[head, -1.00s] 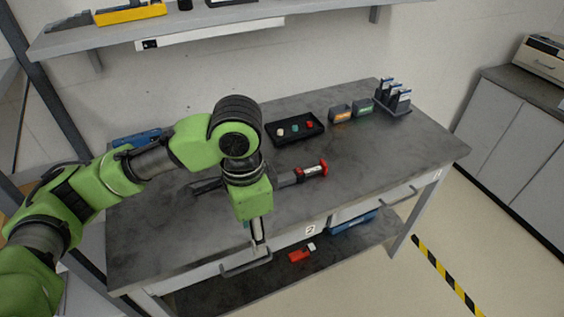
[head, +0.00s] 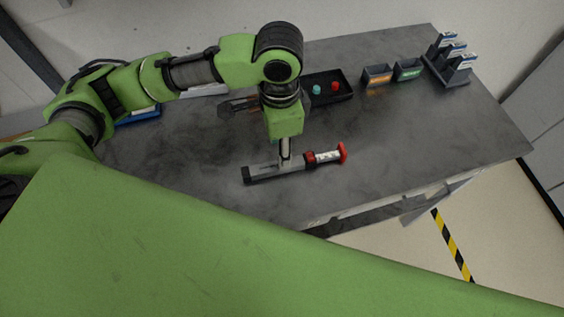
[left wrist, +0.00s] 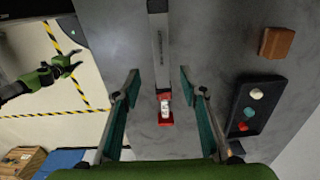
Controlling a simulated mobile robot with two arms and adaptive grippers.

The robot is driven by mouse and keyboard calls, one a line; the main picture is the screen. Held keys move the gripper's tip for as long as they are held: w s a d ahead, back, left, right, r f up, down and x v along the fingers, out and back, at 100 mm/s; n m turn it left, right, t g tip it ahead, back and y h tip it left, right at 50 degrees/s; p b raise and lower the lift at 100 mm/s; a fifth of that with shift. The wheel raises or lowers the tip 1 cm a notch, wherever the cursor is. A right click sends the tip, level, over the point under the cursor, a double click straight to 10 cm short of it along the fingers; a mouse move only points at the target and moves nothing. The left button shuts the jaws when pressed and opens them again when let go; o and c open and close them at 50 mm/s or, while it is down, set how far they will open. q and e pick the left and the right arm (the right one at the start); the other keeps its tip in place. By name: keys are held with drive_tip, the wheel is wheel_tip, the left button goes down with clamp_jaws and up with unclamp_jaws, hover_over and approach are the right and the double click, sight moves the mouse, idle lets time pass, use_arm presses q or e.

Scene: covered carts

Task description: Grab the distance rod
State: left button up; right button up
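The distance rod (head: 264,172) lies on the grey worktop, a dark grey bar with a red and white end pointing right. It also shows in the left wrist view (left wrist: 160,50), its red end toward the bottom. My left gripper (head: 286,158) points down over the rod's middle in the head view. In the left wrist view its two teal-padded fingers (left wrist: 162,95) are wide apart, one on each side of the rod's line, with nothing between the pads touching them. My right gripper (left wrist: 66,66) shows small at the left of the wrist view, off the table, its fingers apart.
A black tray (head: 345,95) with small coloured pieces stands behind the rod. Two small labelled bins (head: 378,76) and a dark rack (head: 450,75) stand at the back right. The worktop right of the rod is clear.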

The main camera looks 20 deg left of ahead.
use_arm(q)
drive_tip(key=f, duration=0.3)
drive_tip(key=shift+w+f, duration=0.2)
drive_tip(key=shift+w, duration=0.1)
wheel_tip(320, 180, down, 2)
drive_tip(key=shift+s+d+f+p, duration=0.15)
drive_tip(key=shift+f+p, duration=0.1)
drive_tip(key=shift+p, duration=0.4)
drive_tip(key=shift+f, duration=1.05)
clamp_jaws()
use_arm(e)
drive_tip(key=w, duration=0.1)
drive_tip(key=w+r, duration=0.1)
drive_tip(key=w, duration=0.1)
drive_tip(key=shift+w+a+r, duration=0.25)
drive_tip(key=shift+w+a, duration=0.05)
drive_tip(key=shift+a, duration=0.1)
